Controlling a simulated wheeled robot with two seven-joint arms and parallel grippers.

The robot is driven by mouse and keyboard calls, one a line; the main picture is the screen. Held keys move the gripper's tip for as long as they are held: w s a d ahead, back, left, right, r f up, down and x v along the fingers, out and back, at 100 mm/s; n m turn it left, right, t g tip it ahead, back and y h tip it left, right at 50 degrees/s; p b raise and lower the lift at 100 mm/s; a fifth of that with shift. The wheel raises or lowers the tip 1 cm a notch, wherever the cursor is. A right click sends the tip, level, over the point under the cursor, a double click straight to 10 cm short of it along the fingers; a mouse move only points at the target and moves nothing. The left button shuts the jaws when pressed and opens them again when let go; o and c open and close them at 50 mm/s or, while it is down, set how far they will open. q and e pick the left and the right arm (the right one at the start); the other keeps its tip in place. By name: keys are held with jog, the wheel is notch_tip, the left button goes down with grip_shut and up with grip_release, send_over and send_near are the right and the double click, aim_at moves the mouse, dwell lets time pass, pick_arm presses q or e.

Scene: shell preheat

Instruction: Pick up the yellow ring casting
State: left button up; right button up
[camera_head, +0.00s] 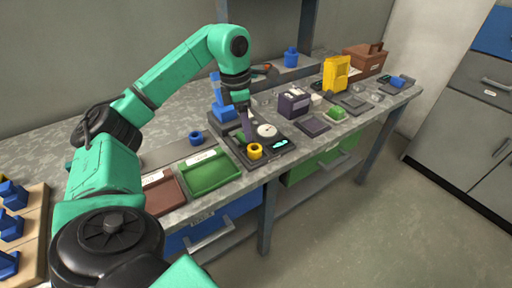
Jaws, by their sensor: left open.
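The yellow ring casting (254,151) is a small, short ring on the front left part of a dark plate (284,147) on the workbench. My left gripper (247,136) points down from the green arm, just above and behind the ring in the picture. It is open, and nothing shows between its fingers. The fingers are small in this view, so I cannot tell whether they touch the ring. My right gripper is not in view.
A round white dial (267,130) is close to the right of my gripper. A blue ring (196,138) lies to the left, behind a green tray (210,174) and a brown tray (165,196). A dark purple box (293,105) and a yellow block (336,73) stand farther right.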

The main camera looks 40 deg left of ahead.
aim_at(254, 146)
pick_arm(q)
jog(key=f, duration=0.2)
jog(key=w+f, duration=0.1)
jog(key=f, duration=0.1)
jog(key=d+f, duration=0.1)
jog(key=f, duration=0.2)
jog(key=shift+w, duration=0.35)
jog(key=shift+f, duration=0.45)
grip_shut()
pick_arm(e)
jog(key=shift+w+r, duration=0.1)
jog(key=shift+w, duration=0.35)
